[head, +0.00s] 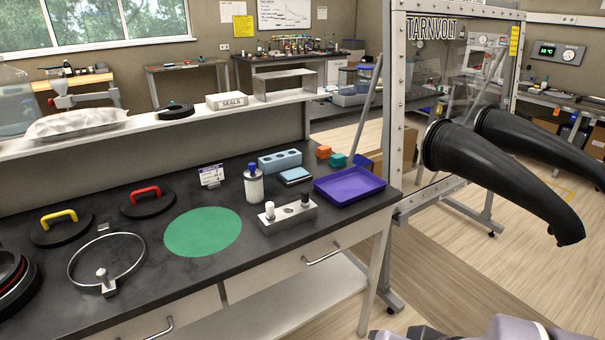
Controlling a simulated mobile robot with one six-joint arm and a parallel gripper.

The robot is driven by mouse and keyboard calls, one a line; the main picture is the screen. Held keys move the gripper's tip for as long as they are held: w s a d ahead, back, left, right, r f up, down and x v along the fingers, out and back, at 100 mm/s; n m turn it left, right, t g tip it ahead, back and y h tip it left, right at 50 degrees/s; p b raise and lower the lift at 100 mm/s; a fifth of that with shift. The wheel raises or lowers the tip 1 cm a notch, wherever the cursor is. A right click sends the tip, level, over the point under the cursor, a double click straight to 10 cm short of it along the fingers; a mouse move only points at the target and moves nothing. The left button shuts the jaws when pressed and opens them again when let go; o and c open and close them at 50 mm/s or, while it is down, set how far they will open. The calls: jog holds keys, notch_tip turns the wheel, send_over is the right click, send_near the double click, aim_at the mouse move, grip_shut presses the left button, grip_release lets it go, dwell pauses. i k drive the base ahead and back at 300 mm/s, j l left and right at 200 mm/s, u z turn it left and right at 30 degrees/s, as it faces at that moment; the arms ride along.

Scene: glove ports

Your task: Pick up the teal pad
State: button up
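A flat green disc (203,232) lies at the middle of the bench. My gripper is not in view; only pale grey-lilac parts, probably mine, show at the bottom right.
Left of the tray stand a blue block with holes (280,161), a small blue-topped box (295,175), a white bottle (253,185) and a metal holder (288,214). Black glove sleeves (510,175) jut from the framed panel at right.

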aim_at(338, 160)
jog(key=i+l+u, duration=0.15)
jog(key=i+l, duration=0.15)
jog(key=i, duration=0.35)
jog(key=i+l+u, duration=0.2)
jog(key=i+l, duration=0.15)
jog(key=i, duration=0.35)
jog(key=i+l+u, duration=0.15)
jog(key=i+l, duration=0.3)
jog(key=i, duration=0.15)
